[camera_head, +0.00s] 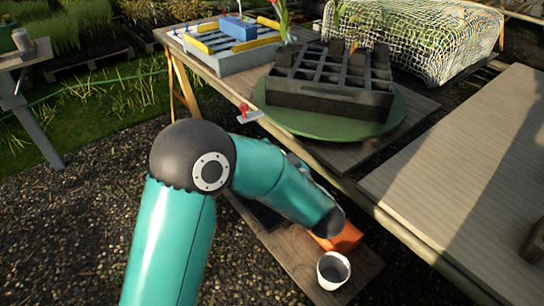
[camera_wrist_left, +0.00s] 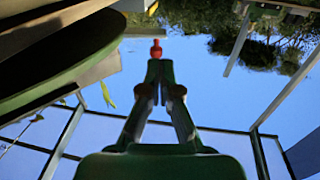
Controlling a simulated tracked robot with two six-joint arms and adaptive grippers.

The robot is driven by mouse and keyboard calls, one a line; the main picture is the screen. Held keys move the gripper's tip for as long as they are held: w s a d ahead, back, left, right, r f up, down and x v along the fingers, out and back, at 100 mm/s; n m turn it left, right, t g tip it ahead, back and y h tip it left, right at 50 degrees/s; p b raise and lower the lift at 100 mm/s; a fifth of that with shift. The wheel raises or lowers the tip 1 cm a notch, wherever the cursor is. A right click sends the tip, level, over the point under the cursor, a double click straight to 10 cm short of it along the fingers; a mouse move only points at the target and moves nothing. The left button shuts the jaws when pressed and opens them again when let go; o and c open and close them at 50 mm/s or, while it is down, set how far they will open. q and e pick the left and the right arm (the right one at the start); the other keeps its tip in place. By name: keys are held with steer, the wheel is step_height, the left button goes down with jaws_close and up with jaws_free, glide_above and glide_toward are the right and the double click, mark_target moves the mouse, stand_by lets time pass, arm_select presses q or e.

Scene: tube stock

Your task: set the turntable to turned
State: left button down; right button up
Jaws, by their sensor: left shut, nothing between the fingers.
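The turntable is a green round disc (camera_head: 320,126) on the wooden bench, with a dark compartment tray (camera_head: 330,100) on top. A red knob (camera_head: 244,108) on a pale flat piece (camera_head: 250,117) sticks out near the disc at the bench's edge. In the left wrist view the underside of a green round shape (camera_wrist_left: 60,65) fills the upper left. My left gripper (camera_wrist_left: 154,66) is shut and empty there, with the red knob (camera_wrist_left: 156,48) seen just beyond its fingertips; I cannot tell whether they touch. In the head view my arm hides the gripper. My right gripper is not in view.
A blue-and-yellow box (camera_head: 225,45) stands at the back of the bench. A netted bale (camera_head: 420,35) is behind the tray. A bare grey tabletop (camera_head: 465,150) lies at right. A white cup (camera_head: 333,268) and an orange thing (camera_head: 342,238) are on a low board.

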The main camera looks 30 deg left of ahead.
arm_select(q)
steer(key=b+x, duration=0.1)
steer(key=x, duration=0.8)
steer(key=shift+w, duration=0.1)
